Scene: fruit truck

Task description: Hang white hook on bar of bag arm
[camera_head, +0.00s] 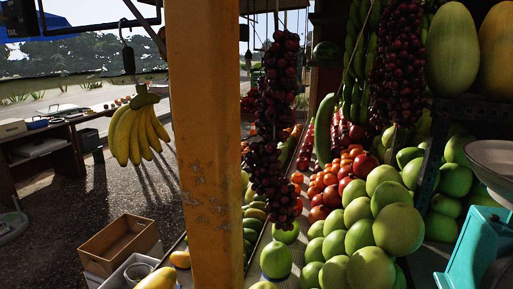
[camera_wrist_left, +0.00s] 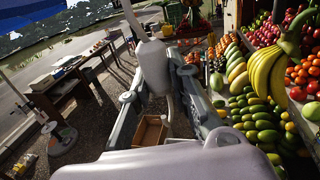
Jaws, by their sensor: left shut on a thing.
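In the left wrist view, my left gripper (camera_wrist_left: 160,98) has grey fingers on either side of a pale, thick piece with a thin stem rising to the upper left. This piece looks like the white hook (camera_wrist_left: 152,60), and the gripper is shut on it. Its far end is cut off by the top edge. My left gripper does not show in the head view. The bag arm's bar cannot be made out for certain; a thin dark bar (camera_head: 147,27) runs at the head view's upper left. My right gripper is in neither view.
A yellow post (camera_head: 205,150) stands upright in the head view. Left of it, bananas (camera_head: 138,130) hang from a dark hook (camera_head: 127,57). Fruit is heaped right of the post, with a teal scale (camera_head: 475,250). A brown box (camera_head: 120,240) sits low left.

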